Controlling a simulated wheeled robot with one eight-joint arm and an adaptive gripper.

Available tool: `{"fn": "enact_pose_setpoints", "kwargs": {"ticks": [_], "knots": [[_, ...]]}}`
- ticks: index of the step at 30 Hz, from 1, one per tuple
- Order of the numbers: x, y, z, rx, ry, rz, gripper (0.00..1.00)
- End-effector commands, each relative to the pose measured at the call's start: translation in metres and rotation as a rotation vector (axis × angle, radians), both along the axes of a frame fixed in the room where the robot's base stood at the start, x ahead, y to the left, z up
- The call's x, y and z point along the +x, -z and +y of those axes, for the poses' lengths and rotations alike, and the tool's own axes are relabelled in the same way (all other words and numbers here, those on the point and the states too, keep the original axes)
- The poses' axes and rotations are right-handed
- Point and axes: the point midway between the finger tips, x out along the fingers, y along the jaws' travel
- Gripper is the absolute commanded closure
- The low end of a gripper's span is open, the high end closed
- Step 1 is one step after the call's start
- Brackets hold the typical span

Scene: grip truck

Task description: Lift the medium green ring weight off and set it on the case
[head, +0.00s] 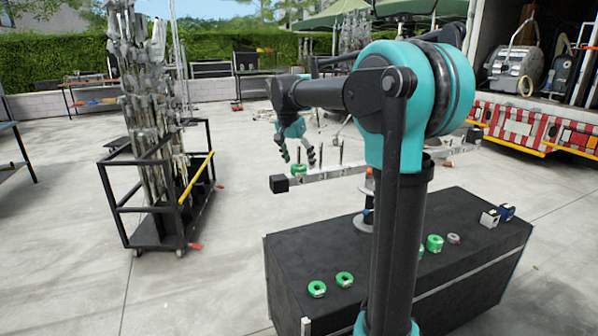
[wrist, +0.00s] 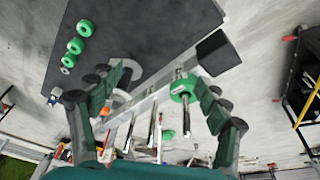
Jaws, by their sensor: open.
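A green ring weight (head: 298,170) sits around an upright peg on the grey bar (head: 345,174), near its black end block. In the wrist view the ring (wrist: 182,87) is beside the right finger, and its peg passes through it. In the wrist view the gripper (wrist: 157,75) straddles the bar. The black case (head: 300,258) stands in front, with several green rings (head: 345,279) on top. Which ring is medium, I cannot tell.
A small grey ring (head: 454,239) and small blue-and-white blocks (head: 490,217) lie on the case's right part. A black wheeled cart (head: 150,195) with metal stands is at left. The case's top has bare room. My arm hides part of the case.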

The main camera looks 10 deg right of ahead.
Motion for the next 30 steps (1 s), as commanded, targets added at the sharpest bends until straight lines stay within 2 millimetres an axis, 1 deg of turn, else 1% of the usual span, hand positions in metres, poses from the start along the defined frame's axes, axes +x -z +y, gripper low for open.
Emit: {"fn": "enact_pose_setpoints", "kwargs": {"ticks": [1,3,6,9,12,14,17,30], "knots": [[0.019,-0.021,0.012,-0.010,0.054,-0.006,0.23],[0.038,-0.046,0.023,-0.023,0.139,-0.018,0.23],[0.057,-0.073,0.037,-0.040,0.240,-0.039,0.23],[0.067,-0.090,0.046,-0.051,0.308,-0.057,0.23],[0.072,-0.098,0.050,-0.056,0.345,-0.067,0.23],[0.073,-0.098,0.050,-0.057,0.355,-0.069,0.23],[0.075,-0.087,0.045,-0.058,0.359,-0.070,0.23],[0.089,-0.008,0.015,-0.057,0.357,-0.070,0.23]]}}
